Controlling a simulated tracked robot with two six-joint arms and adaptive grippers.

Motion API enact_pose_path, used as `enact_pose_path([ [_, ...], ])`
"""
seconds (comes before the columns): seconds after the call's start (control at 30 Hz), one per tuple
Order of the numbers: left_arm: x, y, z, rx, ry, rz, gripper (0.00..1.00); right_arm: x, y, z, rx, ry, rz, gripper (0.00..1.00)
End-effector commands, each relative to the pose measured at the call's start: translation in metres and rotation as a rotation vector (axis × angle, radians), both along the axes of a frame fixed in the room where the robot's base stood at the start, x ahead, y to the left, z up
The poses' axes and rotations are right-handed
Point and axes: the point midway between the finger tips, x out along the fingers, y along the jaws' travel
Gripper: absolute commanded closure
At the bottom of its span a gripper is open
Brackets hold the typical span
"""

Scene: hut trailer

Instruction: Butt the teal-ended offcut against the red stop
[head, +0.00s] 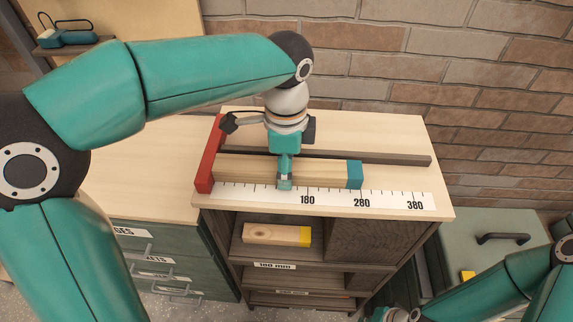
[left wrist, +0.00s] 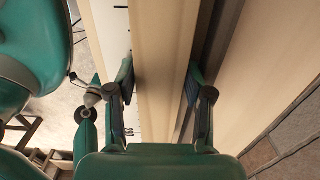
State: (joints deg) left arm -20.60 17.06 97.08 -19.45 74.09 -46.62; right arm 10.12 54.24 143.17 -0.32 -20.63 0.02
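The teal-ended offcut (head: 328,172) is a long pale wooden bar lying along the ruler on the bench top, its teal end to the right. Its other end is at the red stop (head: 208,160) on the left; I cannot tell if a thin gap is left there. My left gripper (head: 285,182) points down over the offcut's middle. In the left wrist view, its fingers (left wrist: 160,82) sit on both long sides of the offcut (left wrist: 160,45) and look pressed to it. My right arm is at the lower right; its gripper is mostly cut off.
A dark rail (head: 385,158) runs behind the offcut. A ruler strip (head: 335,199) lies in front. A yellow-ended block (head: 275,234) lies in the shelf below. A green case (head: 490,236) stands at the right, and a brick wall (head: 455,75) is behind.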

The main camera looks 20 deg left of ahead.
Motion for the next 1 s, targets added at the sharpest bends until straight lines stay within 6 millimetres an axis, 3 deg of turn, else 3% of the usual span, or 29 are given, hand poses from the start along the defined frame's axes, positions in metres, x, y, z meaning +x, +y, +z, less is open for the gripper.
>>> enact_pose_path([
  [0.03,0.0,0.0,0.0,0.0,0.0,0.0,0.35,0.0,0.0,0.0,0.0,0.0,0.0,1.0],
  [0.1,0.0,0.0,0.0,0.0,0.0,0.0,0.24,0.0,0.0,0.0,0.0,0.0,0.0,1.0],
  [0.57,0.001,0.0,0.003,0.0,-0.003,0.0,0.24,0.0,0.0,0.001,0.0,0.0,0.0,1.0],
  [0.77,0.001,-0.001,0.027,-0.002,-0.005,-0.001,0.24,0.0,0.0,0.001,0.0,0.0,0.0,1.0],
  [1.0,0.001,-0.001,0.076,-0.001,-0.003,0.0,0.24,0.0,0.0,0.001,0.0,0.0,0.0,1.0],
])
